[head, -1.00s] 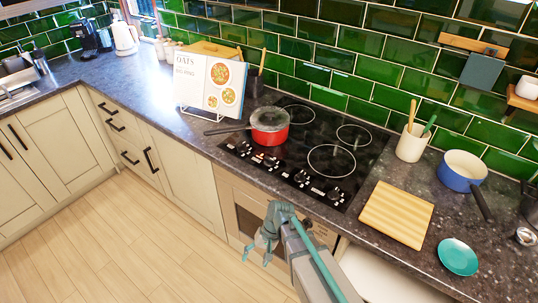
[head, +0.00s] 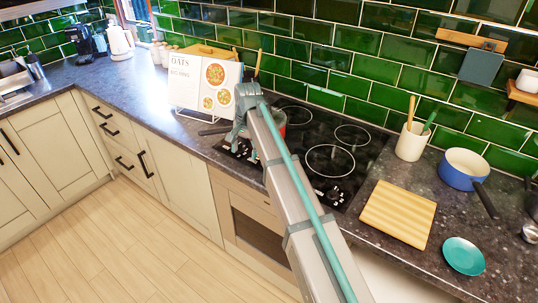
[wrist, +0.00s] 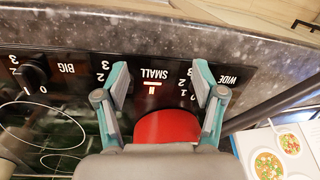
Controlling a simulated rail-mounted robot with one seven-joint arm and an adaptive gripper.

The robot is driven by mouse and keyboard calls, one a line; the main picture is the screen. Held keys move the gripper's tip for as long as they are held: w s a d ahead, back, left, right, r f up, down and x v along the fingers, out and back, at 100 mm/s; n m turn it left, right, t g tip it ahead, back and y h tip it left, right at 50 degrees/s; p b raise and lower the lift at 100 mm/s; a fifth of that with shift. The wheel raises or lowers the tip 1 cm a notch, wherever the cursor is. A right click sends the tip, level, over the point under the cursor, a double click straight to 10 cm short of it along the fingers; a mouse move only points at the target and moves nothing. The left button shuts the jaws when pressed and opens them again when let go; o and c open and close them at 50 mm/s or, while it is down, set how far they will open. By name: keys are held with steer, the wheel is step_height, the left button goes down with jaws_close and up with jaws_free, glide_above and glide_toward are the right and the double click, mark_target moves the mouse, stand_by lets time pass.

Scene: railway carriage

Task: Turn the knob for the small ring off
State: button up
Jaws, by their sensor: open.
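In the wrist view, my gripper (wrist: 160,84) is open over the black hob panel, with one finger on each side of the upside-down SMALL label (wrist: 155,74). A small red and white mark lies between the fingers under that label. The body of the knob for the small ring is hard to make out there, and I cannot tell its setting or whether the fingers touch it. The BIG knob (wrist: 34,72) is black and lies to the left. In the head view, my gripper (head: 235,144) is at the left part of the hob's front knob row.
A red pot (wrist: 168,126) stands close by my gripper; my arm mostly hides it in the head view. The recipe book (head: 205,84) stands just left of the gripper. A cutting board (head: 398,213), blue pan (head: 462,168) and utensil pot (head: 410,142) are to the right.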

steer(key=w+d+r+m+h+p, duration=0.1)
steer(key=w+d+r+m, duration=0.15)
steer(key=d+r, duration=0.45)
steer(key=f+p, duration=0.1)
steer(key=f, duration=0.5)
steer(key=f+p, duration=0.2)
steer(key=f, duration=0.3)
steer(key=shift+d+f, duration=0.2)
steer(key=shift+f, duration=0.15)
steer(key=shift+c, duration=0.4)
steer(key=c, duration=1.1)
